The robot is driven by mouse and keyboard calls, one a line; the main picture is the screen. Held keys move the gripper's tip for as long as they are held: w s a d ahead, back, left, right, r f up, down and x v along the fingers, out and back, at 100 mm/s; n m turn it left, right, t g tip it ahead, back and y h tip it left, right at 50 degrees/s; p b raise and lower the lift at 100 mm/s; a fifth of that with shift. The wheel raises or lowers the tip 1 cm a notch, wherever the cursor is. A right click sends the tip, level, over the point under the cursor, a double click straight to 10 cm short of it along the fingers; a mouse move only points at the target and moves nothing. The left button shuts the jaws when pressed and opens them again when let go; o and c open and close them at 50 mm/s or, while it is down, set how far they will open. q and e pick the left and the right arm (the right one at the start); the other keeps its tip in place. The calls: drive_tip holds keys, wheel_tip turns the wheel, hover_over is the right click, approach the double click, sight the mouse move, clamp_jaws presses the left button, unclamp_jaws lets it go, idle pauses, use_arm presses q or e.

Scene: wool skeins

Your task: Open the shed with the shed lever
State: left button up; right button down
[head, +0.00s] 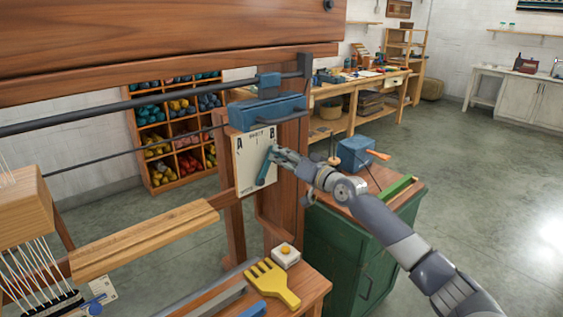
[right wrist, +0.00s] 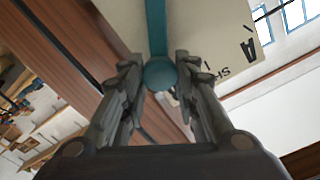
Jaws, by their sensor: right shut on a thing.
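The shed lever (head: 263,170) is a teal handle on a white plate (head: 246,168) marked A and B, fixed to the loom's wooden post. The lever's lower end leans left of its upper end in the head view. My right gripper (head: 273,154) is at the lever's upper end, in front of the plate. In the right wrist view, the lever's round teal knob (right wrist: 160,73) sits between the two fingers of my right gripper (right wrist: 160,80), which is shut on it. The fingers partly hide the plate's edge. My left gripper is not in view.
A green cabinet (head: 345,255) stands to the right under my arm. Yarn shelves (head: 148,165) stand behind the loom. The floor at right is clear.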

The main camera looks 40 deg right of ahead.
drive_tip(key=shift+d, duration=0.1)
idle(0.3)
drive_tip(key=c, duration=1.2)
unclamp_jaws()
drive_tip(key=shift+c, duration=0.2)
drive_tip(key=shift+s, duration=0.1)
drive_tip(key=s, duration=1.1)
drive_tip(key=shift+s+d, duration=0.4)
drive_tip(key=shift+d, duration=0.05)
